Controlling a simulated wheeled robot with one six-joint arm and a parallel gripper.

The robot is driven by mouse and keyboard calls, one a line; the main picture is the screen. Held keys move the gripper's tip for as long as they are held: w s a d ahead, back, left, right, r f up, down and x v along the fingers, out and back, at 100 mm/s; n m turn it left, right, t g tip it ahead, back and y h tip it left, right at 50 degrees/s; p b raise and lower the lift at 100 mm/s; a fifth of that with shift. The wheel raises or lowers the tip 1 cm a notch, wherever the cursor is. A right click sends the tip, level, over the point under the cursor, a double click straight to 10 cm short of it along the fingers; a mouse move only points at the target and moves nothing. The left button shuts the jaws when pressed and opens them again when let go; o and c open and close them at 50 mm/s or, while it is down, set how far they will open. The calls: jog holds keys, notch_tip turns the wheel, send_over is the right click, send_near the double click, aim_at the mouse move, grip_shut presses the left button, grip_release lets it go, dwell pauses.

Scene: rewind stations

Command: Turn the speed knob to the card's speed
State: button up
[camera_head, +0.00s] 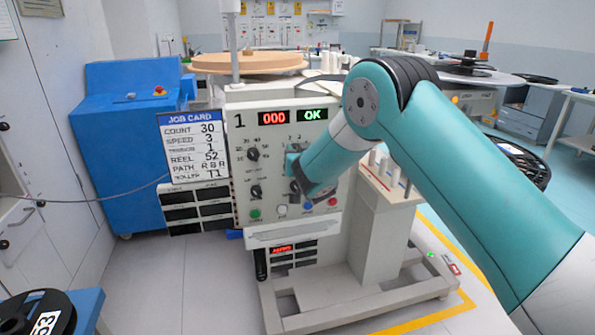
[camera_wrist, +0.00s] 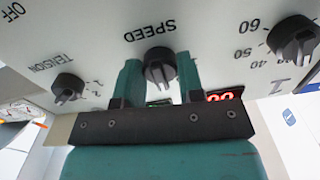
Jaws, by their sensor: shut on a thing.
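The job card (camera_head: 195,146) stands left of the control panel (camera_head: 240,207) and reads SPEED 3, COUNT 30, TENSION 1. In the wrist view, which is upside down, the black speed knob (camera_wrist: 159,67) sits under the SPEED label. My gripper (camera_wrist: 159,75) has one teal finger on each side of this knob and is shut on it. The speed scale is hidden by my gripper, and I cannot read where the knob points. In the head view my gripper (camera_head: 297,172) is against the panel and hides the speed knob.
The tension knob (camera_wrist: 68,88) and a count-like knob (camera_wrist: 294,40) flank the speed knob. The red display (camera_head: 273,118) reads 000 and the green one (camera_head: 313,115) OK. Coloured buttons, including a green one (camera_head: 255,213), lie below. A blue cabinet (camera_head: 118,150) stands left.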

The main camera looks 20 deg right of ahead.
jog(key=m+b, duration=0.1)
jog(key=b, duration=0.2)
jog(key=f+m+b, duration=0.1)
jog(key=m+b, duration=0.1)
jog(key=shift+s+m+b, duration=0.1)
jog(key=shift+m+b, duration=0.2)
jog(key=shift+b, duration=0.1)
jog(key=shift+r, duration=0.15)
jog(key=o, duration=0.9)
jog(key=shift+r, duration=0.15)
